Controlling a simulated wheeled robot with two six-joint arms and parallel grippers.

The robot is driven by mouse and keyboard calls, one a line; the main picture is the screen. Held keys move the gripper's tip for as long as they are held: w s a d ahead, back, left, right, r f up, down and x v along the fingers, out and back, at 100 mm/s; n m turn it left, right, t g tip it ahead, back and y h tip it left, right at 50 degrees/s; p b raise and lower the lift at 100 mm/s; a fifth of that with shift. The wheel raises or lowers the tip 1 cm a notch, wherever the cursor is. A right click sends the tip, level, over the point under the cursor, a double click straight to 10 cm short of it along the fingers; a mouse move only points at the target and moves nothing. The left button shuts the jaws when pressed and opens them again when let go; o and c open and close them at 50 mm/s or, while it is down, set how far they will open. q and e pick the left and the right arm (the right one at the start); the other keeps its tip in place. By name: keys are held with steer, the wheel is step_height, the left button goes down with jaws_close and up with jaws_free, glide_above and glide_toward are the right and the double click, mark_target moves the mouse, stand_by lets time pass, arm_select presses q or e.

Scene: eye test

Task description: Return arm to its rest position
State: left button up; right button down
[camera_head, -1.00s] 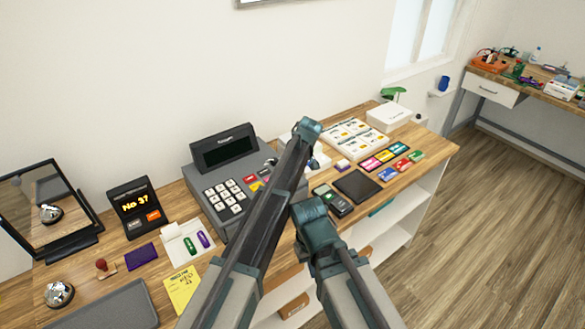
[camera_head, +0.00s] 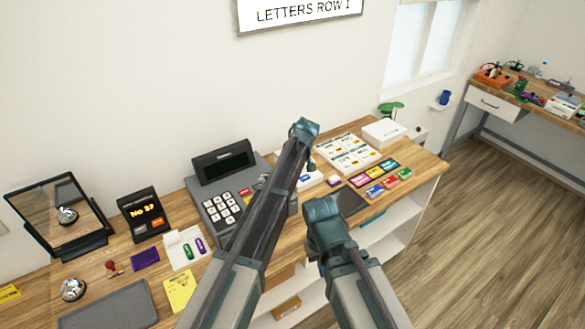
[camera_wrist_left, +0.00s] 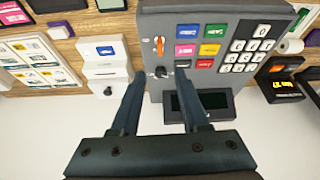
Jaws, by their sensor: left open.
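My left arm (camera_head: 270,215) rises from the bottom of the head view, its teal joint in front of the counter. Its gripper (camera_wrist_left: 160,76) shows in the left wrist view. The two dark fingers are open with nothing held between them. They point at the grey cash register (camera_wrist_left: 152,22), which appears upside down; a small key-like piece and an orange lever (camera_wrist_left: 159,46) show between and beyond the fingertips. My right arm (camera_head: 340,250) is beside the left one, its teal joint over the counter's front edge; its gripper is not visible.
A framed panel (camera_head: 60,216) stands at left. Open floor (camera_head: 470,240) lies at right.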

arm_select(q)
steer(key=shift+a, duration=0.1)
steer(key=s+a+f+m+g+h, duration=0.1)
steer(key=s+a+m, duration=0.25)
steer(key=s, duration=0.75)
steer(key=s+a+m+g+h, duration=0.15)
steer(key=s+a, duration=0.35)
steer(key=s, duration=0.6)
steer(key=s+a+f+m, duration=0.1)
steer(key=s+a+m, duration=0.25)
steer(key=s, duration=0.75)
steer(key=s+d+f+m+b, duration=0.1)
steer(key=s+d+f+b, duration=0.1)
steer(key=d+f+b, duration=0.3)
steer(key=s+d+f+m+g+b, duration=0.1)
steer(key=s+d+f+m+b, duration=0.1)
steer(key=d+f+b, duration=0.4)
step_height(320, 180, down, 5)
steer(key=y+b, duration=0.1)
steer(key=b, duration=0.4)
steer(key=shift+s+r, duration=0.15)
steer(key=shift+s, duration=0.1)
